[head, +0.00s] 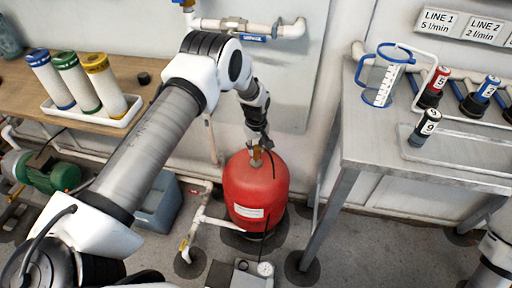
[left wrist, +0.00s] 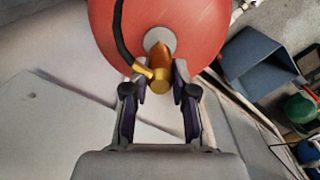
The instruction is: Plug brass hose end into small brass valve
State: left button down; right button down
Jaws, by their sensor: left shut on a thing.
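My left gripper (head: 257,146) is over the top of the red tank (head: 257,193), pointing down. In the left wrist view my left gripper (left wrist: 160,83) is shut on the brass hose end (left wrist: 161,86), a short round fitting with a side stub (left wrist: 143,69). A black hose (left wrist: 120,30) runs from the stub. The small brass valve (left wrist: 158,55), more orange, stands on the tank's grey collar directly beyond the hose end. The two line up and look touching or very close; I cannot tell whether they are joined. The right gripper is not in view.
A metal table (head: 376,153) with a blue-handled jug (head: 384,78) and several capped bottles stands at right. A wooden bench (head: 88,72) with coloured filter cartridges is at left. White pipes (head: 207,218) and a gauge box (head: 252,270) lie near the tank.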

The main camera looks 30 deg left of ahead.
aim_at(256, 146)
pick_arm(q)
jog(key=shift+f+b, duration=0.4)
jog(key=shift+f, duration=0.2)
dwell(0.3)
jog(key=c, duration=0.9)
grip_release()
jog(key=shift+o, duration=0.2)
jog(key=shift+r, duration=0.1)
notch_tip(256, 146, up, 12)
